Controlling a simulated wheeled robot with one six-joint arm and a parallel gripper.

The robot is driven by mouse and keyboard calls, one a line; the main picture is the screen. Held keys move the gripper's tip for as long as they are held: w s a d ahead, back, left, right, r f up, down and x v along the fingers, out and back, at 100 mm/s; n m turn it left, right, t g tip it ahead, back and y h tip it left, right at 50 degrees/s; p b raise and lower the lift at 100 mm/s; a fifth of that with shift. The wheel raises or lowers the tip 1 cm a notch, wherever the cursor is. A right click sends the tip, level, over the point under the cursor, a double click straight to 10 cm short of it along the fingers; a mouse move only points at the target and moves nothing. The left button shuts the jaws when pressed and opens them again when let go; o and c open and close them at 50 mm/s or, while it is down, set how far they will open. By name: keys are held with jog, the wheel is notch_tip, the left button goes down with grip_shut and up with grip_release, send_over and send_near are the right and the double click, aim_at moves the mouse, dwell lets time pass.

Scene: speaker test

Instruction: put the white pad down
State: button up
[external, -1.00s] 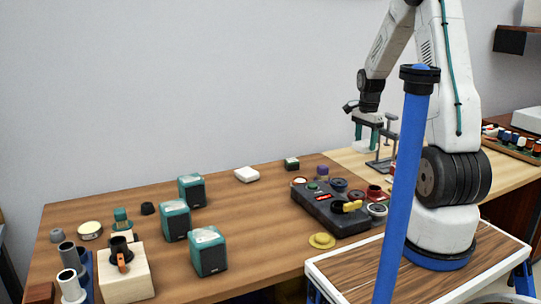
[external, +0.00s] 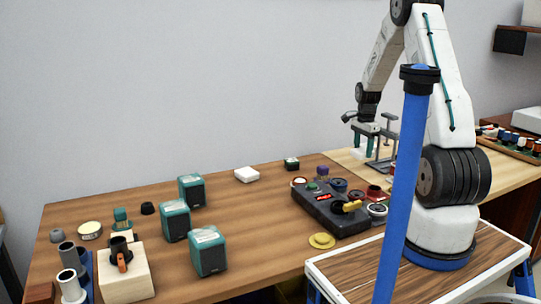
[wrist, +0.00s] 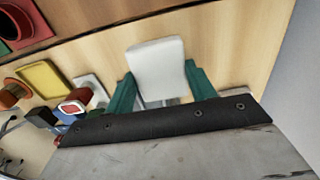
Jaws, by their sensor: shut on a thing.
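My gripper (external: 365,143) has teal fingers and is at the far right of the bench, over the pale wooden section (external: 345,158). It is shut on a white pad (external: 360,154). In the wrist view the white pad (wrist: 157,66) sits between the two teal fingers (wrist: 160,88), with pale wood behind it. The pad is low over the wood; I cannot tell whether it touches. A second white block (external: 247,175) lies alone on the brown table near its back edge.
A grey metal clamp stand (external: 383,162) is close to the right of my gripper. A dark control box (external: 332,212) with knobs stands in front. Several teal speakers (external: 208,255) are at left. The brown table is clear around the second white block.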

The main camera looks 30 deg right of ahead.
jog(key=w+d, duration=0.1)
jog(key=w, duration=0.4)
jog(key=w+d, duration=0.1)
jog(key=w, duration=0.2)
jog(key=shift+w+d+f, duration=0.2)
jog(key=shift+d+f, duration=0.15)
jog(key=shift+f, duration=0.05)
jog(key=shift+w+f, duration=0.2)
jog(key=shift+f, duration=1.55)
jog(key=shift+f, duration=0.15)
jog(key=o, duration=0.9)
jog(key=shift+o, duration=0.3)
